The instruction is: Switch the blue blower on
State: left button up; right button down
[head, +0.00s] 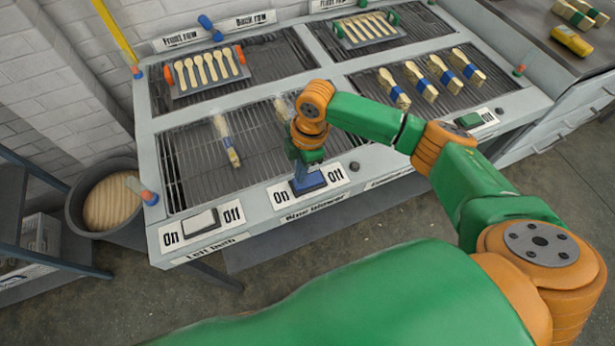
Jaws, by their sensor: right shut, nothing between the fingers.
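The blue blower switch (317,183) is a dark blue rocker on the front edge of the grey bench, on a white plate with "On" at its left and "Off" at its right. A label (313,208) that seems to read "Blue blower" is below it. My right gripper (303,177) points down at the rocker, shut and empty, and covers part of it. It looks to be at or just above the rocker; I cannot tell whether they touch. Which side of the rocker is down is hidden. My left gripper is not in view.
A white On/Off rocker (201,221) is to the left and a green one (468,121) to the right. Racks of wooden spoons (207,72) and blue-banded bundles (420,82) lie on the bench grilles. A dark bin (84,212) stands at the left.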

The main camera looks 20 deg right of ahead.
jog(key=shift+f+b, duration=0.55)
jog(key=shift+f, duration=0.4)
dwell(0.5)
notch_tip(320, 180, up, 7)
jog(key=p, duration=0.8)
jog(key=shift+r, duration=0.15)
